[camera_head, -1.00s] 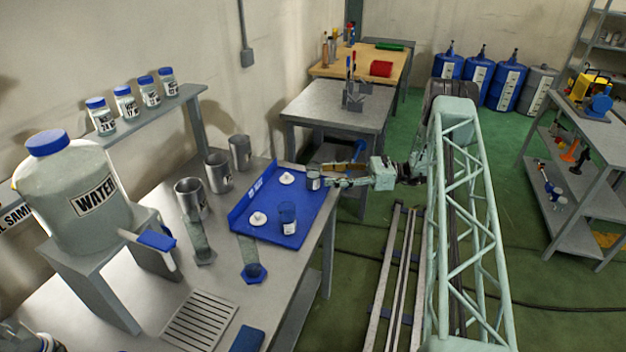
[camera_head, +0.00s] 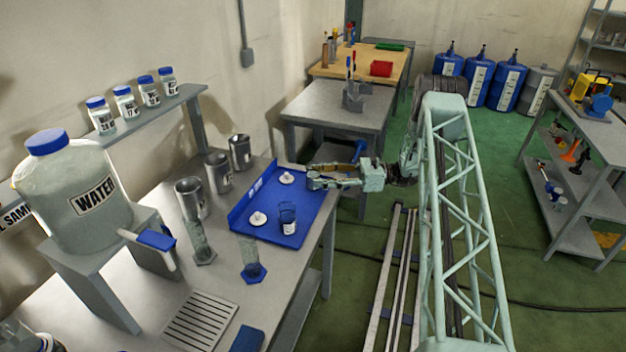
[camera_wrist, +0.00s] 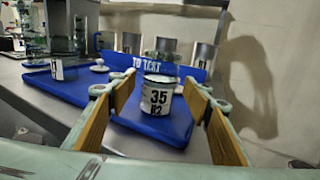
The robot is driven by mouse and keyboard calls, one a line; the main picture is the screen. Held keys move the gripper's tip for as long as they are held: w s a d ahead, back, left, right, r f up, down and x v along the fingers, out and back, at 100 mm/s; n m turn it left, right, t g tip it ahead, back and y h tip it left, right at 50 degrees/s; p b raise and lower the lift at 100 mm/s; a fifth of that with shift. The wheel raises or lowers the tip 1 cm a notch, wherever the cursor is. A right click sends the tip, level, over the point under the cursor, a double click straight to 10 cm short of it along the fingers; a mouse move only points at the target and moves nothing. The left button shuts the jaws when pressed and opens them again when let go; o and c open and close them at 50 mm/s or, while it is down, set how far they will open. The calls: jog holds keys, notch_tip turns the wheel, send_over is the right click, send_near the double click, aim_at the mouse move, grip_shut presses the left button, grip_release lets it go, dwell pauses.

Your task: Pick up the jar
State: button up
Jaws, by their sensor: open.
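My gripper (camera_wrist: 158,82) is open, with one wood-toned finger pad on each side of the jar. There are gaps between pads and jar, and I cannot tell how far the fingertips reach along it. In the head view my gripper (camera_head: 312,181) is at the right edge of the tray (camera_head: 262,230) and hides this jar. A second labelled jar (camera_head: 288,219) stands nearer on the tray, and shows at left in the wrist view (camera_wrist: 64,70).
Two white lids (camera_head: 287,178) (camera_head: 258,218) lie on the tray. Metal beakers (camera_head: 218,172) stand behind its left side. A glass cylinder with a blue base (camera_head: 251,262) and a water tank (camera_head: 72,195) are on the bench.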

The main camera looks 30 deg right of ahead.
jog(key=shift+x, duration=1.1)
jog(key=c, duration=1.1)
